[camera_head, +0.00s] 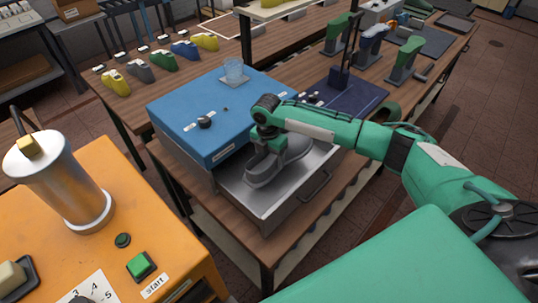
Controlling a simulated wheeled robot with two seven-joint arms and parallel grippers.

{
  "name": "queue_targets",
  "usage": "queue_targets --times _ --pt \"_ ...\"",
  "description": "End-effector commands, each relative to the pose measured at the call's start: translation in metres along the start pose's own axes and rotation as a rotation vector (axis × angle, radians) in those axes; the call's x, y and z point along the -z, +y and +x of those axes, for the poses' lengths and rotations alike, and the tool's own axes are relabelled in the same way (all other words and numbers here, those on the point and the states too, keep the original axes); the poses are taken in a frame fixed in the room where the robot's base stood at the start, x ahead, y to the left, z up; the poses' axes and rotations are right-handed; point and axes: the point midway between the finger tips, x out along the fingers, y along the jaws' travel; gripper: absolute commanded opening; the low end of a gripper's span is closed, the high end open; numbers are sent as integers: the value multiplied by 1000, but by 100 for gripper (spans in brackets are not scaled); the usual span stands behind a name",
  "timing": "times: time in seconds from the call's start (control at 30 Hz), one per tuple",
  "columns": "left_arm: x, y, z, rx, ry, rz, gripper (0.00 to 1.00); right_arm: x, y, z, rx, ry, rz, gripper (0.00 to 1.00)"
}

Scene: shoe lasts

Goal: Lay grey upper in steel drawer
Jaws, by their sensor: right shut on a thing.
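A grey upper (283,164) is in the open steel drawer (300,190), below the front of a blue-topped unit. I cannot tell whether the upper touches the drawer floor. My right gripper (264,147) is at the upper's top left end and is shut on it, with the wrist pointing down. My right arm comes in from the right and passes above the drawer's back part. The fingertips are partly hidden by the wrist and the upper. My left gripper is not in view.
The blue unit (190,115) stands behind and left of the drawer, with a glass (234,70) on top. An orange machine (150,235) with a metal cylinder (62,180) is at the front left. Several coloured lasts (163,60) line the back bench.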

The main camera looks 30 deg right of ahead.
Motion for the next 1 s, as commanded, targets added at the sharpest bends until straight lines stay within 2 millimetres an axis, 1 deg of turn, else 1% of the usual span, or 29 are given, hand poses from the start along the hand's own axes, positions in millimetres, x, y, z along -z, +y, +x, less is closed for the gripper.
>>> queue_targets --times 0.03,0.07,0.17,0.3,0.37,0.47,0.7,1.0 --pt "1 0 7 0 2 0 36 0 0 7 -1 0 1 43" --pt "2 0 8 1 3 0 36 0 1 8 -1 0 1 43" --pt "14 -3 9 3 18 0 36 0 1 10 -1 0 1 43" --pt "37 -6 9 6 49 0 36 0 1 14 -2 0 1 43" --pt "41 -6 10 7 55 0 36 0 1 16 -2 0 2 43" --pt "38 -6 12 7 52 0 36 0 1 22 -4 0 3 43" --pt "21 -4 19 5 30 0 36 0 2 39 -6 1 4 43" --pt "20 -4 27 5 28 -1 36 0 4 60 -11 0 6 43"
